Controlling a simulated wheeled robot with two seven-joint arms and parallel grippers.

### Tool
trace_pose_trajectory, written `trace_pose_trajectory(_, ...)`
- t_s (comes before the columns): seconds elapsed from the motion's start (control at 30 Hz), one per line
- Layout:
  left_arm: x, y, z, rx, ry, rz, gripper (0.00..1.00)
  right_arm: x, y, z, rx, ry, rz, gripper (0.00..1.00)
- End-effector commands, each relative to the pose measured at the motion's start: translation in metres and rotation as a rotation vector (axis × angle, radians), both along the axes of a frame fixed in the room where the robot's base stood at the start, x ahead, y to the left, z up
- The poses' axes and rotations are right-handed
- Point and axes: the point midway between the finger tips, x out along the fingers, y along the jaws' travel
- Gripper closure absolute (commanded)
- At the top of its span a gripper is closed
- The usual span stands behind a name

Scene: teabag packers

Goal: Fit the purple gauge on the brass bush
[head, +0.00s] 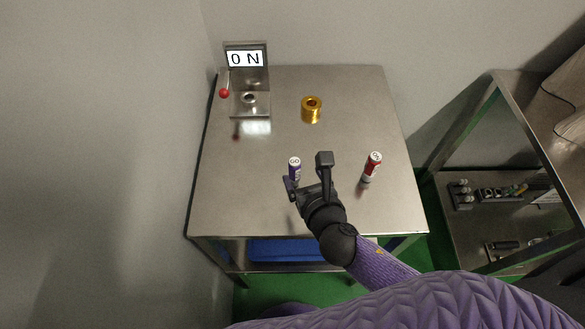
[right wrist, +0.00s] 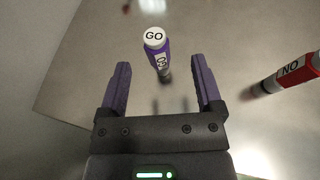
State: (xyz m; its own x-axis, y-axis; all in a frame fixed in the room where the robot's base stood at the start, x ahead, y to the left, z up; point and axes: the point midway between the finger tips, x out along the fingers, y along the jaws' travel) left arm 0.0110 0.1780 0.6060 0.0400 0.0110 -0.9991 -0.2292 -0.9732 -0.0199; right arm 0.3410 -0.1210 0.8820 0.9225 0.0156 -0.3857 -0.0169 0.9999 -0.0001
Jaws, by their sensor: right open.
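The purple gauge (head: 294,168) stands upright on the metal table, its white top marked GO. It also shows in the right wrist view (right wrist: 160,55), just beyond and between the fingers. The brass bush (head: 311,110), a gold flanged ring with a hole on top, stands farther back on the table. My right gripper (head: 307,175) is open and empty, with its fingers pointing toward the gauge; in the right wrist view the jaws (right wrist: 161,85) straddle the line to it without touching it. My left gripper is not in view.
A red gauge (head: 372,166), marked NO in the wrist view, stands right of my right gripper. A metal stand (head: 250,105) with an ON sign and a red-knobbed lever (head: 224,93) is at the back left. The table (head: 350,95) is otherwise clear. A shelf unit stands at right.

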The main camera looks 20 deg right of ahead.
Motion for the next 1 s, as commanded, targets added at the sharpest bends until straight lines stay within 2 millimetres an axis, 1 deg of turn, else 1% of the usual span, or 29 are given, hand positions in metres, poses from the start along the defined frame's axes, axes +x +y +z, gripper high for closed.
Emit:
trace_pose_trajectory(0.2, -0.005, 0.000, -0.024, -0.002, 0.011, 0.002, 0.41, 0.037, 0.005, -0.024, 0.003, -0.002, 0.000, 0.16)
trace_pose_trajectory(0.3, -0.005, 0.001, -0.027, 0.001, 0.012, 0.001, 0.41, 0.050, 0.005, -0.027, 0.001, -0.002, 0.001, 0.16)
trace_pose_trajectory(0.4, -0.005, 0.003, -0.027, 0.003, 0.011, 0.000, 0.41, 0.054, 0.005, -0.027, 0.002, -0.001, 0.001, 0.16)
trace_pose_trajectory(0.53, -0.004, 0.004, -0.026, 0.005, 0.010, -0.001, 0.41, 0.054, 0.005, -0.025, 0.002, -0.001, 0.002, 0.16)
trace_pose_trajectory(0.57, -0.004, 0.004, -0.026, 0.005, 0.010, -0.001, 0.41, 0.054, 0.005, -0.025, 0.002, -0.002, 0.002, 0.18)
trace_pose_trajectory(0.6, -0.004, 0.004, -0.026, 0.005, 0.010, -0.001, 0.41, 0.054, 0.005, -0.025, 0.002, -0.002, 0.002, 0.27)
trace_pose_trajectory(0.67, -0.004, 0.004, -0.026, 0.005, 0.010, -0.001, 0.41, 0.054, 0.005, -0.025, 0.001, -0.002, 0.003, 0.39)
trace_pose_trajectory(0.7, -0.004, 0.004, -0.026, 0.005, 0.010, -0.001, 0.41, 0.054, 0.005, -0.025, 0.001, -0.002, 0.003, 0.48)
trace_pose_trajectory(0.77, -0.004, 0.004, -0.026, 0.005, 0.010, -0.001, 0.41, 0.054, 0.005, -0.025, 0.001, -0.002, 0.003, 0.61)
trace_pose_trajectory(0.8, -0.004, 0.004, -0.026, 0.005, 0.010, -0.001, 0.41, 0.054, 0.005, -0.025, 0.001, -0.002, 0.003, 0.69)
trace_pose_trajectory(0.87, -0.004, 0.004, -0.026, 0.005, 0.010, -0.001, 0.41, 0.054, 0.005, -0.025, 0.001, -0.002, 0.003, 0.82)
trace_pose_trajectory(0.9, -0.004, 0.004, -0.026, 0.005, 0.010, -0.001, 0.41, 0.054, 0.005, -0.025, 0.001, -0.002, 0.003, 0.90)
trace_pose_trajectory(0.93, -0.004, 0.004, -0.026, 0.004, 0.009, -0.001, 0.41, 0.054, 0.005, -0.025, 0.001, -0.002, 0.003, 0.97)
trace_pose_trajectory(0.97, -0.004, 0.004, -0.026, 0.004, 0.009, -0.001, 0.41, 0.054, 0.005, -0.025, 0.001, -0.002, 0.003, 1.00)
trace_pose_trajectory(1.0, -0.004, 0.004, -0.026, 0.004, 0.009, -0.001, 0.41, 0.054, 0.005, -0.025, 0.001, -0.002, 0.003, 1.00)
